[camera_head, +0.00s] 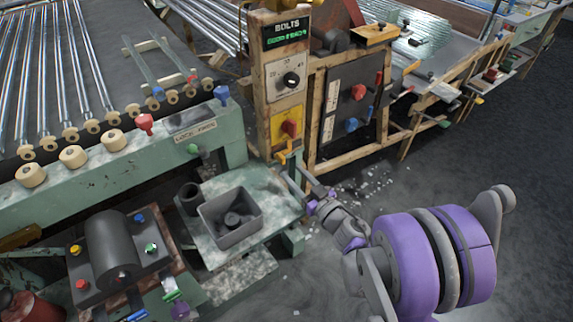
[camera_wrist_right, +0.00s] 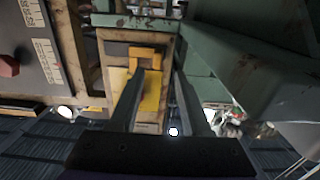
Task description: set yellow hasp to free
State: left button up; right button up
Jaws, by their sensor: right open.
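The yellow hasp (camera_head: 281,157) sits low on the wooden post, just under the yellow panel with a red knob. In the right wrist view the yellow hasp (camera_wrist_right: 146,54) shows as a bracket-like piece above a yellow plate (camera_wrist_right: 151,92) on a wooden panel. My right gripper (camera_head: 291,170) is open, with its fingertips close to the hasp. In the right wrist view the open fingers (camera_wrist_right: 158,74) point at the panel, with the hasp near the left fingertip. I cannot tell whether they touch. My left gripper is not in view.
The post carries a BOLTS display (camera_head: 286,34), a dial (camera_head: 291,79) and a red knob (camera_head: 289,127). A green bench with a grey bin (camera_head: 232,219) stands left of my right gripper. A dark panel (camera_head: 350,98) with red and blue knobs stands to the right.

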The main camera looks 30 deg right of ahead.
jog(key=s, duration=0.5)
jog(key=shift+d, duration=0.2)
dwell(0.3)
